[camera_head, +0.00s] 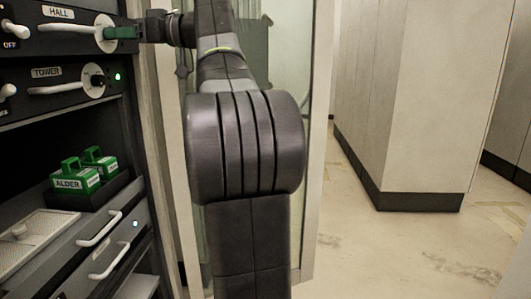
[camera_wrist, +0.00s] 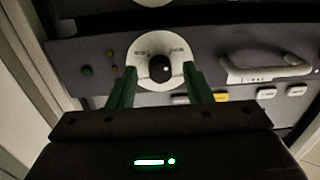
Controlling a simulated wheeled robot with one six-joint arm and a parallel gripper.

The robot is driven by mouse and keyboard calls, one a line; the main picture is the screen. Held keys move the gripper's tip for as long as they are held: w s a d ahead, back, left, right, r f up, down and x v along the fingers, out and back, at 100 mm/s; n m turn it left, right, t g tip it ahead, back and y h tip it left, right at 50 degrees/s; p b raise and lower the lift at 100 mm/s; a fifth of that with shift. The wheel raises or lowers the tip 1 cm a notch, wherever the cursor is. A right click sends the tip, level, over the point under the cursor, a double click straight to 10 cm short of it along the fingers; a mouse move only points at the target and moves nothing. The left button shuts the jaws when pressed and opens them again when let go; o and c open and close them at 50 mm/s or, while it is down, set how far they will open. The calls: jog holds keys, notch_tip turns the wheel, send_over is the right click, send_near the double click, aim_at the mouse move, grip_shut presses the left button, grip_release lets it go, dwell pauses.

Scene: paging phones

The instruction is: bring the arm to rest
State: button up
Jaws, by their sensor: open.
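My gripper (camera_head: 122,33) is at the upper left in the head view, at the end of my dark arm, which fills the middle of that view. Its green fingers sit at the right end of the HALL panel (camera_head: 75,35). In the wrist view my gripper (camera_wrist: 158,82) is open, with one green finger on each side of a round black knob (camera_wrist: 160,68). The knob sits on a white dial plate (camera_wrist: 160,48).
Green ALDER blocks (camera_head: 75,182) stand in a dark tray below. White drawer handles (camera_head: 99,229) stick out lower down. A glass door is behind my arm. Open floor (camera_head: 400,250) lies to the right.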

jog(key=d+p, duration=0.1)
jog(key=d, duration=1.3)
jog(key=a+m+p, duration=1)
jog(key=a+m, duration=0.4)
jog(key=m, duration=0.2)
jog(key=shift+s+m+p, duration=0.2)
jog(key=shift+m+p, duration=0.1)
jog(key=shift+t, duration=0.3)
